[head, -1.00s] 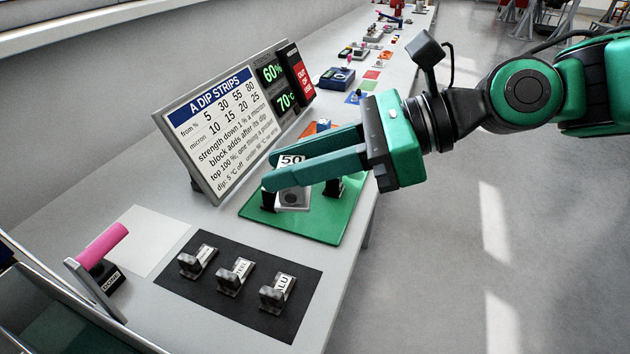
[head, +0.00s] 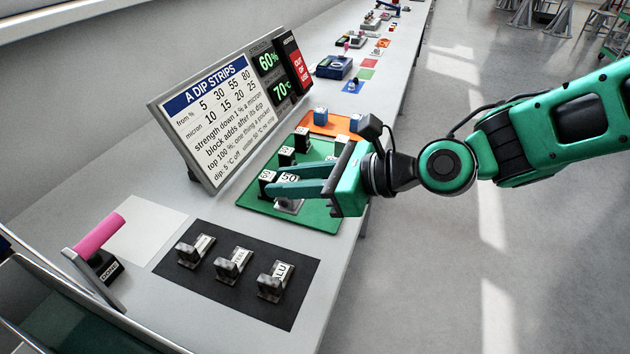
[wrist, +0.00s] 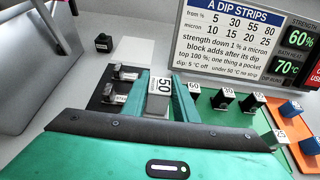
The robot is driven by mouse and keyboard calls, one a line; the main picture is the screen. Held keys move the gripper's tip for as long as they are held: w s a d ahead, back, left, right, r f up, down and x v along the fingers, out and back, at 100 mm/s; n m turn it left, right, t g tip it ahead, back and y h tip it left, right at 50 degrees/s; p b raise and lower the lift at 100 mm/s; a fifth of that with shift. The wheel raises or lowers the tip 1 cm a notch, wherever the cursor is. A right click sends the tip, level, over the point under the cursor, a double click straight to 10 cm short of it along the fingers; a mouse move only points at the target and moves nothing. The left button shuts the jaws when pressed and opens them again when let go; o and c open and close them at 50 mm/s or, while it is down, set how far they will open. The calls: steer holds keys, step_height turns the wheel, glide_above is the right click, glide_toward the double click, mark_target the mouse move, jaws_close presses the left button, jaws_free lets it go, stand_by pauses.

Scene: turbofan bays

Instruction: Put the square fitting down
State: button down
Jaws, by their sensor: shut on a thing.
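My gripper (head: 280,184) is shut on the square fitting (head: 288,206), a grey block with a white "50" label on top. In the wrist view the fitting (wrist: 159,104) sits between the two green fingers. It is over the near left part of the green mat (head: 325,218). I cannot tell whether it touches the mat. Several black blocks with white labels stand on the mat, one of them marked 60 (wrist: 193,89). The fingers hide part of the fitting and of the mat in the head view.
A black mat (head: 210,278) with three labelled grey pieces lies nearer on the bench. An orange mat (head: 330,127) with blue blocks lies beyond the green one. A sign board (head: 215,120) stands behind. A pink-handled device (head: 98,240) is at left. The pale square (head: 145,228) is bare.

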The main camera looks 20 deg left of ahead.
steer(key=shift+w+d+f, duration=0.4)
steer(key=shift+w+f, duration=1.25)
steer(key=shift+w+d+f, duration=0.35)
steer(key=shift+w+f, duration=1.3)
steer(key=shift+f, duration=0.05)
steer(key=shift+w+d+f, duration=0.4)
steer(key=shift+w+f, duration=1.25)
steer(key=shift+f, duration=0.1)
steer(key=c, duration=1.4)
jaws_free()
steer(key=w+v, duration=0.1)
steer(key=v, duration=1.1)
steer(key=shift+s, duration=0.45)
